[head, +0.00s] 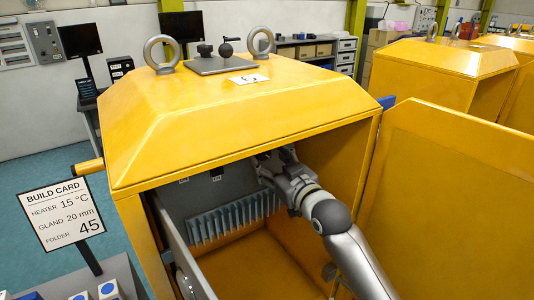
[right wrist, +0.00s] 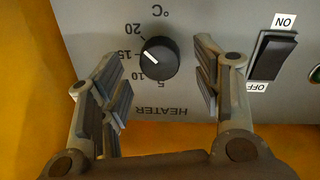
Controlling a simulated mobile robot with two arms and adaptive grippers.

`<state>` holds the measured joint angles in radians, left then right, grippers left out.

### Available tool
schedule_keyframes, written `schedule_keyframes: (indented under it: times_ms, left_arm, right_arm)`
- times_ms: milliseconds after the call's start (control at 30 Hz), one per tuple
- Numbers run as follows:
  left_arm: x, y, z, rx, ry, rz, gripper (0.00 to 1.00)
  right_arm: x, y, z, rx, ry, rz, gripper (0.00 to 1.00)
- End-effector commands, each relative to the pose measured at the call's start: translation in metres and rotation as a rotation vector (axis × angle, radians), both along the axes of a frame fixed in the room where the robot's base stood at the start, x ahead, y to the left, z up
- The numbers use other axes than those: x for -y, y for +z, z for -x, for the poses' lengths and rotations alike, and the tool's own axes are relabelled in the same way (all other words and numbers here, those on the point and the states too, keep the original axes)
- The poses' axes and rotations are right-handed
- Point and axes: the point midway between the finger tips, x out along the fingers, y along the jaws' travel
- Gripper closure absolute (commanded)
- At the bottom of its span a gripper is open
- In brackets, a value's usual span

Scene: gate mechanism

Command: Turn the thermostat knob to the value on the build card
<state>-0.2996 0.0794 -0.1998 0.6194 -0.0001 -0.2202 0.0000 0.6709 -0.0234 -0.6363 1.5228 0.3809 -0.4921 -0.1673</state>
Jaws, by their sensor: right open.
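The build card (head: 65,213) at the left of the head view reads heater 15 °C, gland 20 mm, folder 45. The black thermostat knob (right wrist: 159,58) sits on a grey heater panel (right wrist: 210,18) in the right wrist view. Its white pointer line points left and slightly up, close to the 15 mark; I cannot tell whether it is exactly on it. My right gripper (right wrist: 160,85) is open, one finger on each side of the knob, with visible gaps. In the head view my right gripper (head: 273,168) is inside the yellow cabinet and hides the knob. My left gripper is not in view.
A black ON/OFF rocker switch (right wrist: 272,55) is right of the knob, with part of a green light (right wrist: 316,74) beyond. The yellow cabinet (head: 200,120) roof overhangs my right arm. Its open door (head: 450,200) stands at the right. A grey finned strip (head: 232,217) lines the inside.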

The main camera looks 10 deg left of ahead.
Motion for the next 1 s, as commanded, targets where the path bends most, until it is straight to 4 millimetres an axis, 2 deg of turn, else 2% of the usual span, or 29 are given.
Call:
schedule_keyframes:
  times_ms: [233,600,967,1000]
  left_arm:
    - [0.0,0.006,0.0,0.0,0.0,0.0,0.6]
    - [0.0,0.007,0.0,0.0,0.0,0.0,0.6]
    - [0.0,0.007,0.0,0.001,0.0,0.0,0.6]
    - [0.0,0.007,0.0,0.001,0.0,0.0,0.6]
  right_arm:
    - [-0.013,0.0,-0.014,-0.002,0.001,0.0,0.41]
    - [-0.015,-0.001,-0.016,-0.001,0.0,-0.001,0.41]
    - [-0.014,-0.001,-0.016,-0.001,0.0,0.0,0.86]
    - [-0.014,-0.001,-0.016,-0.001,0.0,0.0,0.87]
